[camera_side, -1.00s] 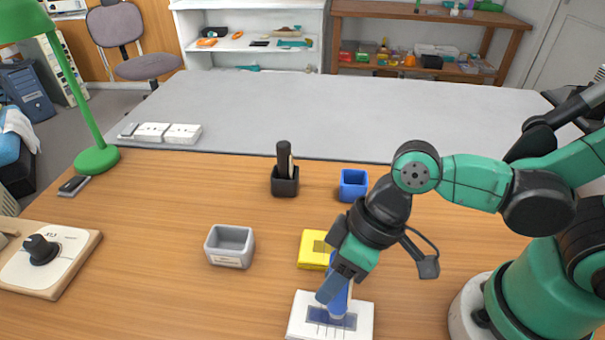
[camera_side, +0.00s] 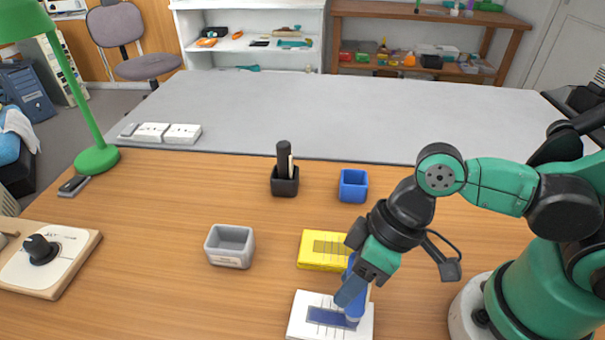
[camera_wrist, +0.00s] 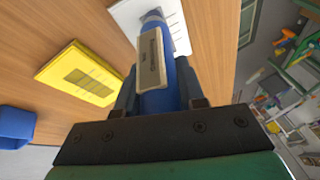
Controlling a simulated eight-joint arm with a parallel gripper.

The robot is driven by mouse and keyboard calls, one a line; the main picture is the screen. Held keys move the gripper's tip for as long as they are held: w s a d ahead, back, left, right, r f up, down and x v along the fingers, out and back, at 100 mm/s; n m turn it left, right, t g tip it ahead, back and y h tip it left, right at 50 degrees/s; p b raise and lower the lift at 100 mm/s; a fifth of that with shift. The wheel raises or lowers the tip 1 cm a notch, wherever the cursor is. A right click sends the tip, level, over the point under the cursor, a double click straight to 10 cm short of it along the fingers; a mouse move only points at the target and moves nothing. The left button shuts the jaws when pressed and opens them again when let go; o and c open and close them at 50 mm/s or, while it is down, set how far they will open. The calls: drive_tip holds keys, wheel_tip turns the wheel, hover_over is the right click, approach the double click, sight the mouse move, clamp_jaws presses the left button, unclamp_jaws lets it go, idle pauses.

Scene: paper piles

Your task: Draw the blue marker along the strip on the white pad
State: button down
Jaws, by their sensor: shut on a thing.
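My gripper (camera_side: 352,290) is shut on the blue marker (camera_side: 355,303), which points down with its lower end at the right part of the white pad (camera_side: 297,325). The dark blue strip (camera_side: 325,317) on the pad shows to the left of the marker. In the wrist view, the marker (camera_wrist: 181,80) with a pale label lies between my gripper's fingers (camera_wrist: 155,85). The white pad (camera_wrist: 125,15) shows beyond it. The marker's tip is hidden in the wrist view, and I cannot tell for sure whether it touches the pad.
A yellow pad (camera_side: 313,262) lies just behind the white pad. A grey bin (camera_side: 230,258), a black holder (camera_side: 285,187) with a dark marker and an empty blue holder (camera_side: 353,187) stand farther off. The wooden table (camera_side: 160,260) is clear left of the pad.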

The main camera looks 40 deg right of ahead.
drive_tip(key=shift+s+d, duration=0.25)
drive_tip(key=shift+s, duration=0.05)
drive_tip(key=shift+w+a, duration=0.8)
drive_tip(key=shift+w, duration=0.15)
drive_tip(key=shift+s+d, duration=0.75)
drive_tip(key=shift+s, duration=0.2)
drive_tip(key=shift+w+a, duration=0.35)
drive_tip(key=shift+w, duration=0.1)
drive_tip(key=shift+r, duration=3.5)
